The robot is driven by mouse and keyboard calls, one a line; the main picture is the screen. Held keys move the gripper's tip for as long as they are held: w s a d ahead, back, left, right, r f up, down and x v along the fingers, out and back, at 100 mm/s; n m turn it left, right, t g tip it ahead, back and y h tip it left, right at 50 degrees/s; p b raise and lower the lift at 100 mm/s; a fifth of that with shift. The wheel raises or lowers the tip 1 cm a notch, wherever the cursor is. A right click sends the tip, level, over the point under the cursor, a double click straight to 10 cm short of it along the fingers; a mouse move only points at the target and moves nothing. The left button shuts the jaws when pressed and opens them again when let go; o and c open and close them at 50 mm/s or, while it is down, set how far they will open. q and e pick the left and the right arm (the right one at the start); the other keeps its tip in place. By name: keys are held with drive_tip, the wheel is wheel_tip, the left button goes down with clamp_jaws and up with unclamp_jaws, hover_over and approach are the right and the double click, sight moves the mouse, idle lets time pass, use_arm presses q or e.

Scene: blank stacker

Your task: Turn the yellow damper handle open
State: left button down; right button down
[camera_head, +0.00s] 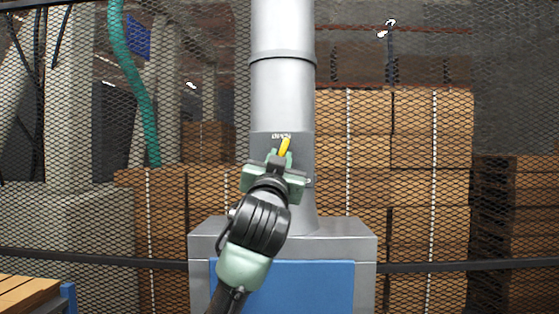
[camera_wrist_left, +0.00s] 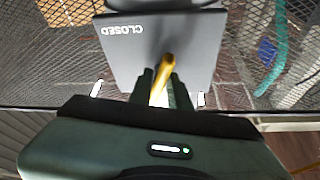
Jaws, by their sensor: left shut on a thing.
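The yellow damper handle (camera_head: 284,146) shows on the front of the grey vertical duct (camera_head: 283,95). Its tip points up and slightly right, just under small white lettering that is partly covered and hard to read in the head view. My left gripper (camera_head: 277,160) reaches up to the handle from below and is shut on it. In the left wrist view the yellow handle (camera_wrist_left: 167,68) sits between the two dark fingers (camera_wrist_left: 160,88). A grey plate (camera_wrist_left: 190,50) behind it bears the word CLOSED. My right gripper is not in view.
The duct rises from a grey cabinet (camera_head: 365,243) with a blue front panel (camera_head: 320,285). A mesh fence (camera_head: 400,60) and stacked cardboard boxes (camera_head: 430,180) stand behind. A teal hose (camera_head: 133,70) hangs at the left. A wooden-topped blue item (camera_head: 25,295) is at lower left.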

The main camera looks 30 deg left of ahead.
use_arm(q)
drive_tip(key=shift+s+r, duration=0.1)
drive_tip(key=shift+r, duration=0.05)
idle(0.3)
drive_tip(key=c, duration=1.4)
unclamp_jaws()
drive_tip(key=shift+c, duration=0.2)
drive_tip(key=b+v, duration=0.2)
drive_tip(key=v, duration=0.5)
drive_tip(key=shift+s+d+b, duration=0.25)
drive_tip(key=shift+b, duration=0.15)
